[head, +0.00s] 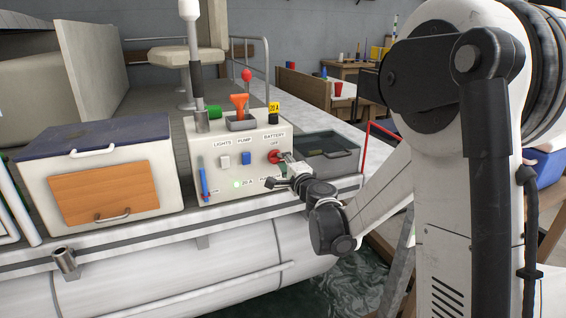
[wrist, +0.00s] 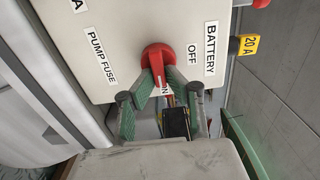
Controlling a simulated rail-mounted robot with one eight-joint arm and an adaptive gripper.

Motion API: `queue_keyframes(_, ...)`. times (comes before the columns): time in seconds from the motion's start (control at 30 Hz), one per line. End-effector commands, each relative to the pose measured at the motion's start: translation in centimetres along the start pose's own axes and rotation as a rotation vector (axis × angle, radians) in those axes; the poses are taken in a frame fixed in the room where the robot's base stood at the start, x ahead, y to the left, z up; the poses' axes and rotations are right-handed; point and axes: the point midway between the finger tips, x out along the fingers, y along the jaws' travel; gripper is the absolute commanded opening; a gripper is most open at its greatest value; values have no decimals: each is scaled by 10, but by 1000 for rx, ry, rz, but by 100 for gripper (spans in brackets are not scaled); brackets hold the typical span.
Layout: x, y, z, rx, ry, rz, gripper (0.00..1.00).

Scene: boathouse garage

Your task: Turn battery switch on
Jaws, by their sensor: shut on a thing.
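The battery switch is a red knob (head: 274,156) on the right of the cream panel's front face, below the BATTERY and OFF labels. In the wrist view the red knob (wrist: 157,54) has a narrow handle pointing down the picture, away from OFF, toward a partly hidden ON label. My gripper (head: 282,168) is at the panel from the right. In the wrist view my gripper (wrist: 161,77) has its green-padded fingers on both sides of the red handle and is shut on it. The fingers hide part of the handle and the ON label.
The cream panel (head: 212,174) also carries a white lights switch (head: 225,162), a blue pump switch (head: 246,158) and a lit green lamp (head: 236,184). An orange-handled lever (head: 239,103) stands on top. A grey tray (head: 330,150) sits close on the right.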

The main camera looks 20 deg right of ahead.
Motion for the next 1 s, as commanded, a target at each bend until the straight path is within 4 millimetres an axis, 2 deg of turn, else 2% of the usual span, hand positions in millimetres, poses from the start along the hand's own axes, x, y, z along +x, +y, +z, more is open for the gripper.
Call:
queue_keyframes(0.33, 0, 0, 0, 3, 0, 0, 0)
queue_keyframes(0.37, 0, 0, 0, 3, 0, 0, 16)
queue_keyframes(0.47, 0, 0, 0, 3, 0, 0, 29)
queue_keyframes(0.77, -2, 0, 0, 2, 0, 0, 30)
queue_keyframes(0.87, -8, 0, 0, 2, 0, 0, 30)
queue_keyframes(1.0, -30, 0, 0, 2, 1, 0, 30)
